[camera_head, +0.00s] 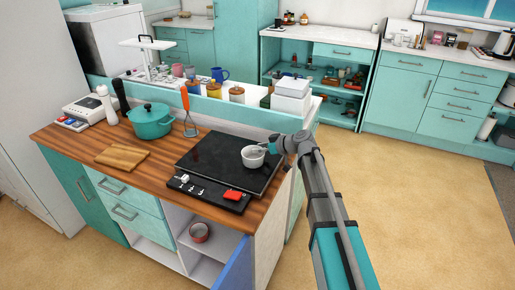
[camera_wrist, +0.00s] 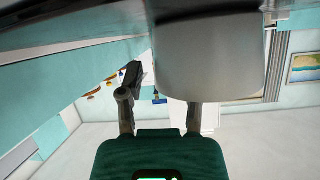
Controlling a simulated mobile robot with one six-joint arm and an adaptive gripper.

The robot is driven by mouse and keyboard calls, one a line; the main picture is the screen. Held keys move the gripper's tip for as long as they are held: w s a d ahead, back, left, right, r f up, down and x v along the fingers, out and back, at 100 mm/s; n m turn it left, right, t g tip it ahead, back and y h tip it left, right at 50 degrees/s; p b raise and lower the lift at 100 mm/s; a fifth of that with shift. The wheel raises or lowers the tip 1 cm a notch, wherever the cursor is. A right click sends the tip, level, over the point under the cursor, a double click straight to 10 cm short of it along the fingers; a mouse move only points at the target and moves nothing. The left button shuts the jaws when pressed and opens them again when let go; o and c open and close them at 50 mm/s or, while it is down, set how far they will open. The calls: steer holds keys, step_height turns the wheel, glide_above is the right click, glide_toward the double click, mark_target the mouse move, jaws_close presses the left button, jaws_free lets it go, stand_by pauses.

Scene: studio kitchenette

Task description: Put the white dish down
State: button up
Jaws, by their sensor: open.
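The white dish (camera_head: 253,156) is a small round bowl over the right part of the black cooktop (camera_head: 215,158). It looks upright and appears to rest on the cooktop. My gripper (camera_head: 268,147) is at the dish's right rim, coming in from the right. In the wrist view the dish (camera_wrist: 210,55) is large at the top, against a dark surface along the upper edge. My gripper (camera_wrist: 160,95) is open there. One finger stands left of the dish; the other finger's tip is hidden by it. I cannot tell whether the fingers touch the dish.
A red item (camera_head: 233,194) lies at the cooktop's front edge. A teal pot (camera_head: 151,121), a cutting board (camera_head: 122,157) and an upright utensil with an orange handle (camera_head: 186,100) are to the left. A teal ledge with canisters (camera_head: 237,94) runs behind. The cooktop left of the dish is clear.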

steer(key=shift+r, duration=0.2)
steer(key=shift+s+d+r+p, duration=0.1)
steer(key=shift+d+p, duration=0.1)
steer(key=shift+p, duration=0.1)
steer(key=p+v, duration=0.4)
steer(key=v, duration=0.7)
steer(key=shift+d+p, duration=0.25)
steer(key=shift+p, duration=0.15)
steer(key=shift+s, duration=0.1)
